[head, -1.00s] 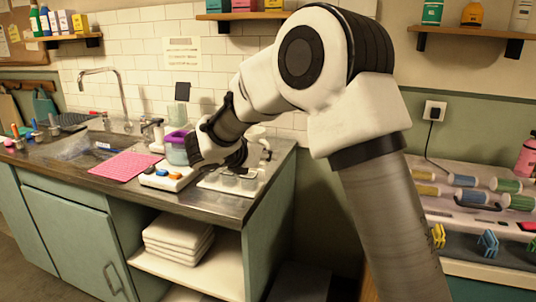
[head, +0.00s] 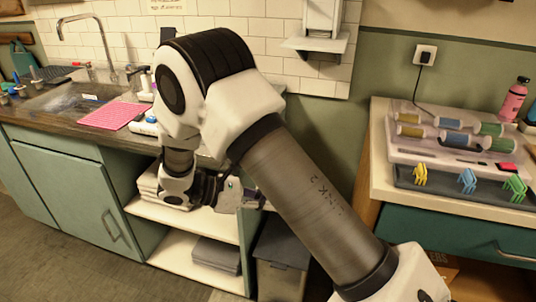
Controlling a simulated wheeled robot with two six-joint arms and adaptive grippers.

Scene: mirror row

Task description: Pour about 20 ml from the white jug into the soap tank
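My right arm crosses the middle of the view, and its gripper (head: 243,194) hangs in front of the counter's right part, near the open shelves. It is partly turned away, and I cannot tell whether its fingers are open or hold something. I cannot make out the white jug; the arm covers much of the counter's right end. A white wall-mounted unit (head: 322,22) with a small ledge below it is at the top, cut off by the frame; I cannot tell whether it is the soap tank. My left gripper is out of view.
A counter with a sink (head: 75,100) and a pink mat (head: 111,115) is on the left. Folded white towels (head: 150,182) lie on its shelf. A grey bin (head: 283,255) stands beside it. At right, a bench holds spools (head: 452,122), clips (head: 467,181) and a pink bottle (head: 513,99).

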